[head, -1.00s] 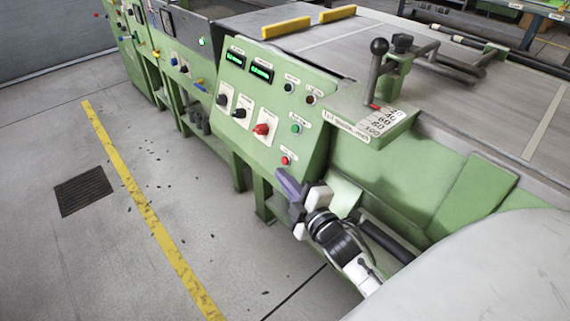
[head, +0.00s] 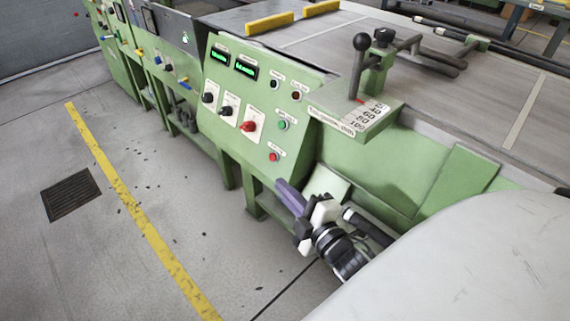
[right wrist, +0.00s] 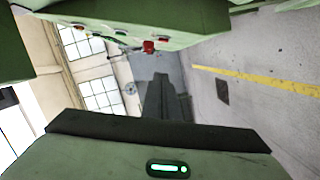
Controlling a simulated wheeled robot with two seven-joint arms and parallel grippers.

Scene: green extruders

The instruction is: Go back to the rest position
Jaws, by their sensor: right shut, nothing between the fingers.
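My right gripper (head: 287,192) is in the lower middle of the head view, with its fingers together and empty. It hangs in front of the green extruder's control panel (head: 224,150), below and right of the lowest red button (head: 274,157), apart from the panel. In the right wrist view my right gripper's dark fingers (right wrist: 165,92) point out into the room, touching nothing that I can see. My left gripper is not in view.
A lever with a black knob (head: 361,42) stands by a numbered scale (head: 366,117). A large pale rounded surface fills the lower right. Open floor with a yellow line (head: 130,205) and a dark grate (head: 70,194) lies to the left.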

